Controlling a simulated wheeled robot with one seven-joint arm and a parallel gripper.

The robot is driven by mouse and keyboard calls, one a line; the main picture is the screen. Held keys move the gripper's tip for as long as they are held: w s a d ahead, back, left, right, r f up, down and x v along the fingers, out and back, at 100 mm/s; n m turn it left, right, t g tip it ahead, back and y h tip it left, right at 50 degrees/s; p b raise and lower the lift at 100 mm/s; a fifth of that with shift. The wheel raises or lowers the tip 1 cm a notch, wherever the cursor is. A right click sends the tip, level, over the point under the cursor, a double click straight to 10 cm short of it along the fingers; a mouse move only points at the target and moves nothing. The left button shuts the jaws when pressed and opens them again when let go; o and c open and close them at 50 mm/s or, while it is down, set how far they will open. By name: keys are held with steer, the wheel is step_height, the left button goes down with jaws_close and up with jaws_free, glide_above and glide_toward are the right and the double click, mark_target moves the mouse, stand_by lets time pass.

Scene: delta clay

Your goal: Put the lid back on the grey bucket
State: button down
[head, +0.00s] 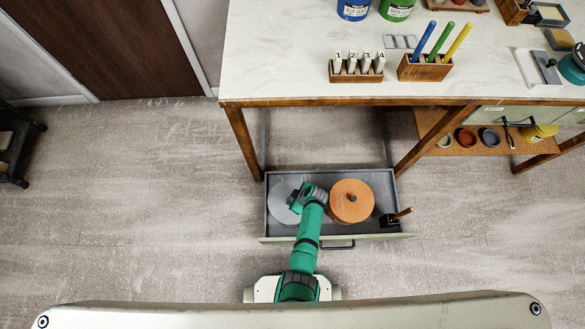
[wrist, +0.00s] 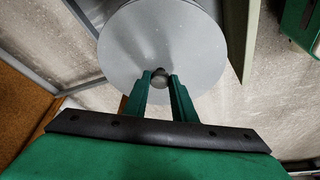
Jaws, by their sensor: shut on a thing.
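A flat grey round lid (head: 281,207) is at the left of the open drawer in the head view, partly covered by my arm. In the wrist view the grey lid (wrist: 160,30) fills the upper middle, with a small round knob at its near part. My gripper (wrist: 160,77) is shut on that knob, one finger on each side. The head view does not clearly show whether the lid rests on the drawer floor or hangs above it. I cannot make out a grey bucket for certain.
The open drawer (head: 335,243) also holds an orange round lid (head: 351,208) and a dark block with a wooden handle (head: 390,220). A worktable (head: 290,60) with pen holders stands above. Small pots, one dark grey (head: 490,138), sit on a low shelf.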

stand_by(0.3)
steer(key=c, duration=0.9)
jaws_free()
steer(key=shift+r, duration=3.45)
jaws_close()
steer(key=shift+f, duration=0.15)
